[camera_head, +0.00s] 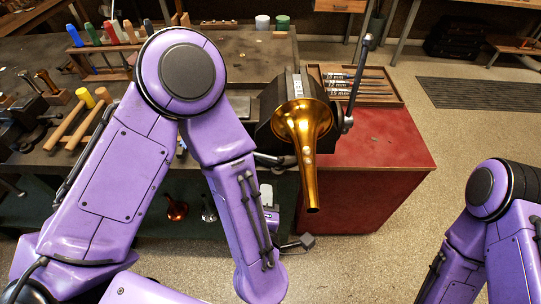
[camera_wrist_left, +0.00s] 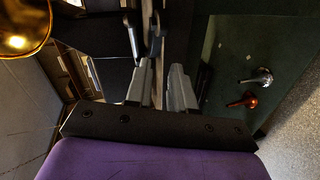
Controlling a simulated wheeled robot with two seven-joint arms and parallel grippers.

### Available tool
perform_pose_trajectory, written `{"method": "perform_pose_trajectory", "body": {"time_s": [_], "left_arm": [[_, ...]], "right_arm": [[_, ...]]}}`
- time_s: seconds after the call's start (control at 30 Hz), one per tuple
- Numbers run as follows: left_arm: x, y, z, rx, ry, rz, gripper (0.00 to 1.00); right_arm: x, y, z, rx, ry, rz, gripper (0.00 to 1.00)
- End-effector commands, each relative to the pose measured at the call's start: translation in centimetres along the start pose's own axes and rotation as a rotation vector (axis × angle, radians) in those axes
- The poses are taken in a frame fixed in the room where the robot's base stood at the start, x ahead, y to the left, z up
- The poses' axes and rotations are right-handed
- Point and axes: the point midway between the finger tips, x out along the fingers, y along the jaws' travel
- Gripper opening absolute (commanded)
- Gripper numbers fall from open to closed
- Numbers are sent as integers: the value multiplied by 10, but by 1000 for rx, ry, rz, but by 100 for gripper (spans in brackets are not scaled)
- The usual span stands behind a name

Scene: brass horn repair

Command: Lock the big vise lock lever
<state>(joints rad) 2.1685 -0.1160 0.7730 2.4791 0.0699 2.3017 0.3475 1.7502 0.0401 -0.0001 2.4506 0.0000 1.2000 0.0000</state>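The big vise (camera_head: 292,85) is dark and stands at the right end of the bench, with a golden horn bell (camera_head: 303,125) in front of it. A long grey lever with a dark knob (camera_head: 360,75) rises at its right side. A shorter grey bar (camera_head: 275,160) shows low on its left; I cannot tell which is the lock lever. My left gripper (camera_wrist_left: 163,70) has its two grey fingers slightly apart, with dark metal bars (camera_wrist_left: 154,28) just beyond the tips. Contact is unclear. In the head view my left forearm hides most of the hand. My right gripper is out of view.

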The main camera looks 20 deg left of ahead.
Motion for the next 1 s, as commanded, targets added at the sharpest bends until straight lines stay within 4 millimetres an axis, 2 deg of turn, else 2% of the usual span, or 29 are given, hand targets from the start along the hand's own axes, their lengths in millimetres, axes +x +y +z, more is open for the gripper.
{"method": "perform_pose_trajectory", "body": {"time_s": [0.03,0.1,0.17,0.27,0.5,0.6,0.77,1.0], "left_arm": [[-11,19,3,-84,14,38,23],[-19,32,3,-163,33,68,23],[-19,36,3,-193,40,77,23],[-4,39,2,-200,47,78,23],[50,43,-2,-197,46,75,23],[67,43,-2,-196,46,75,23],[81,42,-3,-194,43,76,23],[82,42,-2,-193,42,76,23]], "right_arm": [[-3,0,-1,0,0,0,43],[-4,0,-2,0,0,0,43],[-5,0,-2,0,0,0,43],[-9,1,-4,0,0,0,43],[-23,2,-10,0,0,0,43],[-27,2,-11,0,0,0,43],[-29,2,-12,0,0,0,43],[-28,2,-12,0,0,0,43]]}}
